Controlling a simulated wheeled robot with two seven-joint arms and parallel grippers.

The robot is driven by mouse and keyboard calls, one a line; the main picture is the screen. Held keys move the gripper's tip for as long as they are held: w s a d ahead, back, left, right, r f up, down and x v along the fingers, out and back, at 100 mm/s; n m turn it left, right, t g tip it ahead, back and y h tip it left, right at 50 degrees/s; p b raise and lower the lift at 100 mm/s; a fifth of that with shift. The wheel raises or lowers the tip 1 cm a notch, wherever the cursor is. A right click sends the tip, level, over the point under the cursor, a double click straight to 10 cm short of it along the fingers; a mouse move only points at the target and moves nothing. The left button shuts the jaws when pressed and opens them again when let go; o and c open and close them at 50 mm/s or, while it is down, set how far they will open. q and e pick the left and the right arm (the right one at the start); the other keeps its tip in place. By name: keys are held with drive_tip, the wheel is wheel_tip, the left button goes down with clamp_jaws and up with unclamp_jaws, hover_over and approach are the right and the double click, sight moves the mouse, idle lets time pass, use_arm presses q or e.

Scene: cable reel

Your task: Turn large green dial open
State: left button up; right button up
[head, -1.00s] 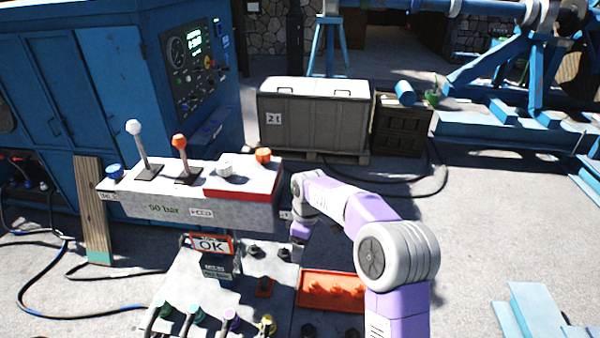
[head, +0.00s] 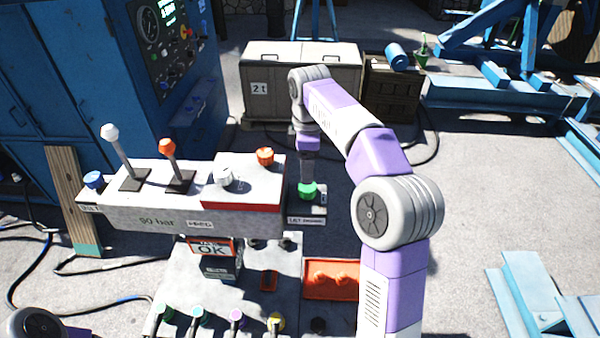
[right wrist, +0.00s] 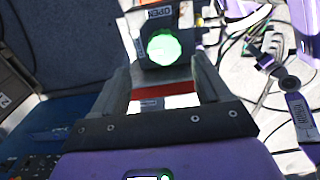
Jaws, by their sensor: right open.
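The large green dial (head: 307,190) sits on a small grey bracket at the right end of the control console. It also shows in the right wrist view as a bright green knob (right wrist: 165,47) beside an "OPEN" label (right wrist: 159,13). My right gripper (head: 308,175) points down just above the dial. In the right wrist view its two fingers (right wrist: 162,70) are apart, with the dial showing in line with the gap between their tips. Whether they touch the dial cannot be told. My left gripper is out of view.
The console (head: 150,215) carries a white lever (head: 118,150), an orange lever (head: 172,160), a blue knob (head: 94,180), a white knob (head: 223,177) and an orange knob (head: 265,156). An orange tray (head: 332,292) lies below.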

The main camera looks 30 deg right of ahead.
sight(309, 186)
drive_tip(key=f, duration=0.2)
drive_tip(key=f+b, duration=0.1)
drive_tip(key=f, duration=0.3)
drive_tip(key=shift+s+f, duration=0.4)
drive_tip(key=c, duration=1)
